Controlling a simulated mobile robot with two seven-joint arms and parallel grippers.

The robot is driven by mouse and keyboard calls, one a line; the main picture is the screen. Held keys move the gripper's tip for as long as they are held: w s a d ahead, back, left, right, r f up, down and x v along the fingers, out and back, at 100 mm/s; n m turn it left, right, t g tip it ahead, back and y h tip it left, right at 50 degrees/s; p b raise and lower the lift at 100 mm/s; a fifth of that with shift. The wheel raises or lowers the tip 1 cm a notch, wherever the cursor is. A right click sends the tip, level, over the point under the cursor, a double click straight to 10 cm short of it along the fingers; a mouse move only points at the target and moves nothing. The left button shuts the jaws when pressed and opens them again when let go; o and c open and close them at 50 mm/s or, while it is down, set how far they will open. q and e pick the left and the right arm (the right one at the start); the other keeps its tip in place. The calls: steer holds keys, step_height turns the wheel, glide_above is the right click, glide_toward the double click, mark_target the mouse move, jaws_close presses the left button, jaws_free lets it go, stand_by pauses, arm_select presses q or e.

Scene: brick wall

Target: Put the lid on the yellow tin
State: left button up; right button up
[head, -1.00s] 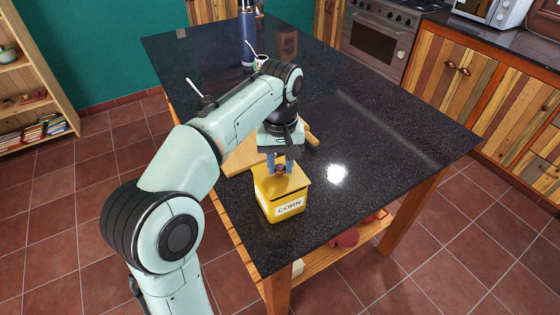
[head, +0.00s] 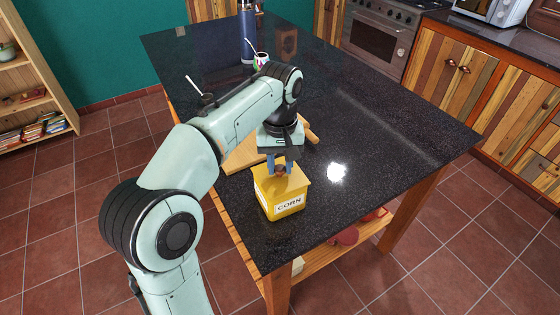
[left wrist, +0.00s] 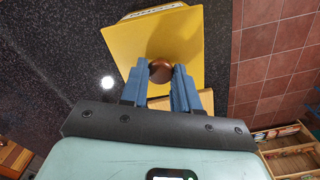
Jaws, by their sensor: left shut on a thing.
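The yellow tin (head: 289,208), labelled CORN, stands upright near the front left edge of the dark table. Its yellow square lid (head: 296,180), with a round brown knob, is over the tin's top; I cannot tell whether it is fully seated. My left gripper (head: 280,169) points down with its blue fingers shut on the knob. The left wrist view shows the knob (left wrist: 160,71) between the fingertips, the flat lid (left wrist: 184,32) below it, and a strip of the tin's white label (left wrist: 155,9) past the lid's edge. My right gripper is not in view.
A wooden board (head: 240,156) lies behind the tin, partly hidden by my left arm. A dark blue bottle (head: 247,36) and a patterned mug (head: 261,61) stand farther back. The table's right half (head: 400,130) is clear.

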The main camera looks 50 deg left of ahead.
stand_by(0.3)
arm_select(q)
steer(key=o, duration=1.6)
steer(key=shift+r+p, duration=1.65)
steer(key=shift+r, duration=0.15)
steer(key=shift+r+p, duration=1.2)
steer(key=shift+r, duration=0.5)
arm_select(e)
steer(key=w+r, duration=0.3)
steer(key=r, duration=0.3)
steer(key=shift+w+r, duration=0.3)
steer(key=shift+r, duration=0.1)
arm_select(q)
steer(key=shift+c, duration=0.4)
jaws_close()
